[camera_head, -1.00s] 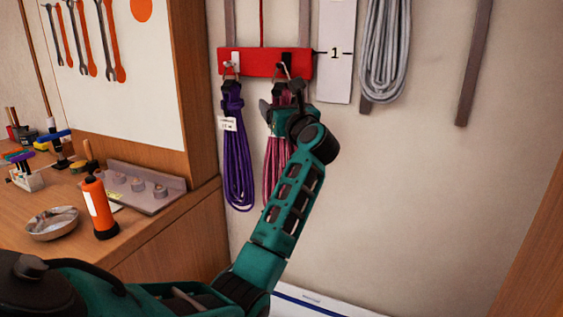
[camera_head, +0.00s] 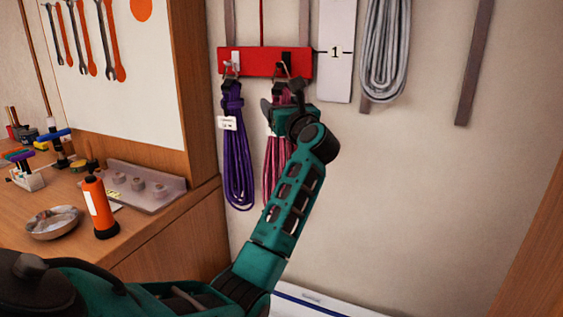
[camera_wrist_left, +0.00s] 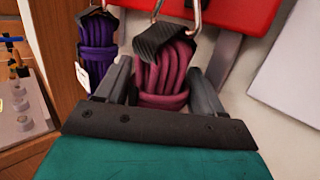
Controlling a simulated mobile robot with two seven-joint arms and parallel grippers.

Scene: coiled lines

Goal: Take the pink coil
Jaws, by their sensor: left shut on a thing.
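The pink coil (camera_head: 273,175) hangs by its dark strap from a hook on the red rail (camera_head: 265,63), to the right of the purple coil (camera_head: 237,150). My left gripper (camera_head: 282,108) is at the top of the pink coil and hides part of it. In the left wrist view the pink coil (camera_wrist_left: 165,78) sits between the two dark fingers of my left gripper (camera_wrist_left: 165,85), which is shut on it just below the strap. The metal hook still passes above the strap. My right gripper is not in view.
The purple coil, with a white tag, hangs close on the left. A grey coil (camera_head: 385,50) hangs at the upper right. A workbench with an orange bottle (camera_head: 99,207) and a bowl (camera_head: 52,223) is at left.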

